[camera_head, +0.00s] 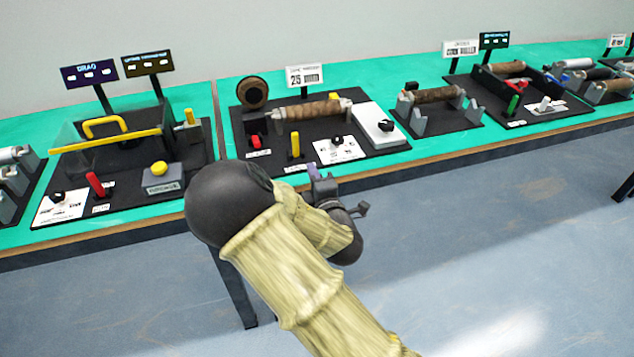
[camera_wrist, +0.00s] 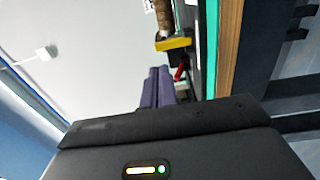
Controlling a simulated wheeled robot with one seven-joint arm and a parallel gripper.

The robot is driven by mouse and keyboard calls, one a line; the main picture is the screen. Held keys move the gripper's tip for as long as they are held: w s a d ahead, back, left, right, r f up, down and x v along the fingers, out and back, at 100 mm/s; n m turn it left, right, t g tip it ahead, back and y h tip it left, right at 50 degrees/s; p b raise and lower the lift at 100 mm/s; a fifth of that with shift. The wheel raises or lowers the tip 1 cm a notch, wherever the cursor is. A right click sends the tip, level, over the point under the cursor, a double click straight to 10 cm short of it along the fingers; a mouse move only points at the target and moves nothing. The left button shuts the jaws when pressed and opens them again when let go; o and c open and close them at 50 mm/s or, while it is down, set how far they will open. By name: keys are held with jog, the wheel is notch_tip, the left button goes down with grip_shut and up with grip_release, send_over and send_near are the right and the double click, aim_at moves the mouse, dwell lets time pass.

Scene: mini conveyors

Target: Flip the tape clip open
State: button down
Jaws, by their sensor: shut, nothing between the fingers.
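In the head view, a dark station board (camera_head: 240,140) carries a brown roller (camera_head: 306,111), an upright yellow tab (camera_head: 295,146) at its front and a red switch (camera_head: 254,142). I cannot tell for certain which part is the tape clip; the yellow tab is a likely match. My gripper (camera_head: 314,171) is in front of the table edge, just right of and nearer than the yellow tab. In the wrist view, the purple fingers of my gripper (camera_wrist: 157,72) are together and empty. A yellow piece (camera_wrist: 173,45) and a red piece (camera_wrist: 180,70) show just beyond them, apart from the fingertips.
A white box with a black knob (camera_head: 386,126) and a white knob plate (camera_head: 338,150) sit right of the yellow tab. A station with a yellow handle (camera_head: 103,127) and clear cover stands left. More roller stations (camera_head: 435,97) stand right. The floor in front is clear.

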jog(key=v, duration=0.2)
jog(key=shift+s, duration=0.4)
jog(key=shift+w+d, duration=0.1)
jog(key=shift+w, duration=0.05)
